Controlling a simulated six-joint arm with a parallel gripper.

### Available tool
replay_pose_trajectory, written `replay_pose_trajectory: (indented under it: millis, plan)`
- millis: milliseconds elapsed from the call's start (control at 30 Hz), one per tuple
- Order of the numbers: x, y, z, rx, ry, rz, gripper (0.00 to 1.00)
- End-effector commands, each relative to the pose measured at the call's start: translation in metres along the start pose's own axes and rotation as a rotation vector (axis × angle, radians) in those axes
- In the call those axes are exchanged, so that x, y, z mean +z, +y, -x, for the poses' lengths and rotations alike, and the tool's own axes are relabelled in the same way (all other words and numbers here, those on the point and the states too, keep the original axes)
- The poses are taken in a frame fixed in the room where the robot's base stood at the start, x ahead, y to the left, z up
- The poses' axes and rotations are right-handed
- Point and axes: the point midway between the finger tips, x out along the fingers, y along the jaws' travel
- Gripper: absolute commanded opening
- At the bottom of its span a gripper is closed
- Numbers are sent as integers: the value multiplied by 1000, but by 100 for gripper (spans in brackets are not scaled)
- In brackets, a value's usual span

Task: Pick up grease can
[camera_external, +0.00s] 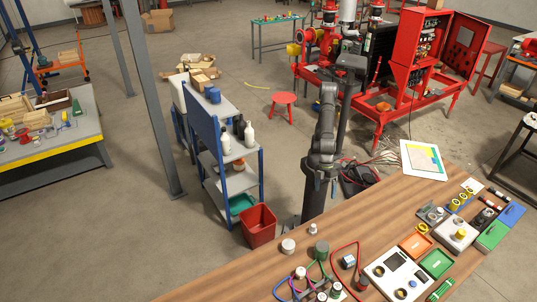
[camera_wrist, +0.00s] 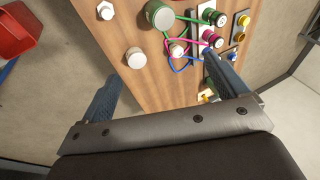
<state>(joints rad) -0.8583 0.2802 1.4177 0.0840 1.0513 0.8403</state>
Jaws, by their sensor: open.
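I cannot tell for sure which object is the grease can.
A white cylinder (camera_wrist: 135,57) and a white hex piece (camera_wrist: 105,10) stand near the can. Coloured hoses (camera_wrist: 184,45) and connectors crowd the right. A red bin (camera_external: 258,226) stands beside a blue shelf unit (camera_external: 215,135). The bench's near-left part (camera_external: 225,287) is clear.

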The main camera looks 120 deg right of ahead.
Motion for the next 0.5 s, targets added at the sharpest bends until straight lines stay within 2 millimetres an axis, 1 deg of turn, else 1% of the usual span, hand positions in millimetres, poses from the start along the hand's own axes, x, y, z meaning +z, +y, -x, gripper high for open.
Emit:
replay_pose_trajectory:
  millis: [67, 167, 300, 400, 500]
  plan:
    - [-1, 0, -13, 4, -3, 65, 91]
    - [-3, -2, -38, 7, -4, 219, 91]
    - [-4, -2, -83, 11, -6, 498, 91]
    - [-5, -2, -112, 12, -5, 688, 91]
    - [-4, -1, -135, 13, -4, 845, 91]
